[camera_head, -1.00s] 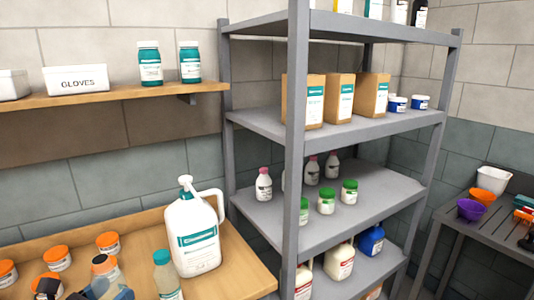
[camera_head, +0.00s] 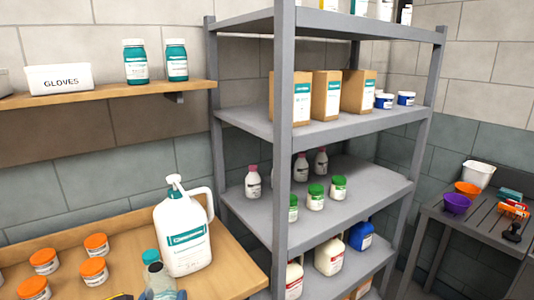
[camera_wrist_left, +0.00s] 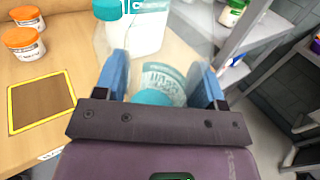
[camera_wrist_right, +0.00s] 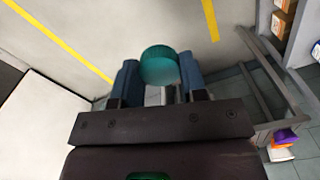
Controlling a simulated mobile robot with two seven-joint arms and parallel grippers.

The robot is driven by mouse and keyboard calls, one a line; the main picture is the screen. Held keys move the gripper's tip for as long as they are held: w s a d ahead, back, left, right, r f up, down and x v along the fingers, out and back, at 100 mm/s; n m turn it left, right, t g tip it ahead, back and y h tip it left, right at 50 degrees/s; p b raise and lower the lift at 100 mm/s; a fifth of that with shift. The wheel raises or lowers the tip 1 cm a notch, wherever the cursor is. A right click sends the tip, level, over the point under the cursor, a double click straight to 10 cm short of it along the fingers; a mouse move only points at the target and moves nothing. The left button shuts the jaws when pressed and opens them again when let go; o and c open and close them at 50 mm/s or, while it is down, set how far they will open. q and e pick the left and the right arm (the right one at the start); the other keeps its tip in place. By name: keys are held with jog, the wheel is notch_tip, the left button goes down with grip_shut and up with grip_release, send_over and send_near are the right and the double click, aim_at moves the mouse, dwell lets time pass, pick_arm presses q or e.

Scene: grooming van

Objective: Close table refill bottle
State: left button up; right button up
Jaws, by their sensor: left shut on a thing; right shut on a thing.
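My left gripper (camera_wrist_left: 168,85) is shut on a clear bottle (camera_wrist_left: 165,72) with a teal and white label. In the head view this bottle (camera_head: 156,279) is low in the picture, with no cap visible on it; a blue finger of my left gripper (camera_head: 174,294) shows beside it. My right gripper (camera_wrist_right: 160,82), seen only in its wrist view, is shut on a teal cap (camera_wrist_right: 158,64). A second bottle with a teal cap (camera_wrist_left: 107,9) stands beyond the held one. The held bottle's base is hidden.
A white jug (camera_head: 186,248) with a pump stands on the wooden table (camera_head: 225,262) behind the bottles. Several orange-lidded jars (camera_head: 93,269) are to the left. A yellow-bordered brown square (camera_wrist_left: 42,102) lies on the table. A grey shelf unit (camera_head: 283,150) rises to the right.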

pick_arm(q)
jog(key=shift+a, duration=0.15)
jog(key=shift+f, duration=0.1)
pick_arm(e)
jog(key=w+a+r+n, duration=0.2)
jog(key=w+a+n, duration=0.4)
jog(key=w+n, duration=0.1)
jog(key=w+a+r+n, duration=0.2)
jog(key=w+a+n, duration=0.4)
jog(key=w+n, duration=0.1)
jog(key=shift+w+a+r+n, duration=0.25)
jog(key=shift+w+a+n, duration=0.15)
jog(key=shift+w, duration=0.45)
pick_arm(q)
jog(key=d+r+m+g+h, duration=0.1)
jog(key=d+m+g+h, duration=0.3)
jog(key=d+m+h, duration=0.4)
jog(key=d+h, duration=0.3)
jog(key=d, duration=0.4)
jog(key=shift+w+d+h, duration=0.2)
jog(key=shift+w+h, duration=0.05)
jog(key=shift+h, duration=0.05)
jog(key=shift+r, duration=0.1)
